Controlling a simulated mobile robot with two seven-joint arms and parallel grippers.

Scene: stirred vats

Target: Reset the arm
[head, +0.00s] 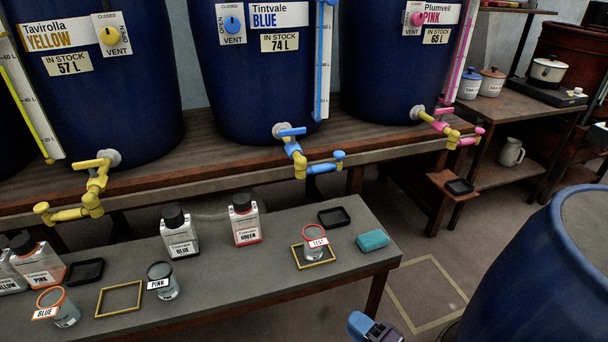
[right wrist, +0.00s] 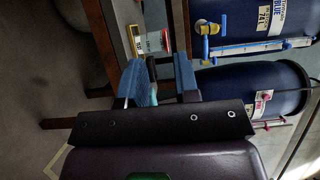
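My right gripper (head: 375,328) shows at the bottom edge of the head view, right of the low bench and apart from it. In the right wrist view its two blue fingers (right wrist: 157,80) stand apart. Something teal shows between them, probably the sponge beyond; I see nothing clearly gripped. My left gripper is in neither view.
The grey bench (head: 215,285) holds bottles, labelled beakers, trays and a teal sponge (head: 372,240). The TEST beaker (head: 314,250) stands in a yellow frame. Blue vats (head: 262,100) with taps stand behind. A blue barrel (head: 530,270) stands at right, with a floor square (head: 425,325) between.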

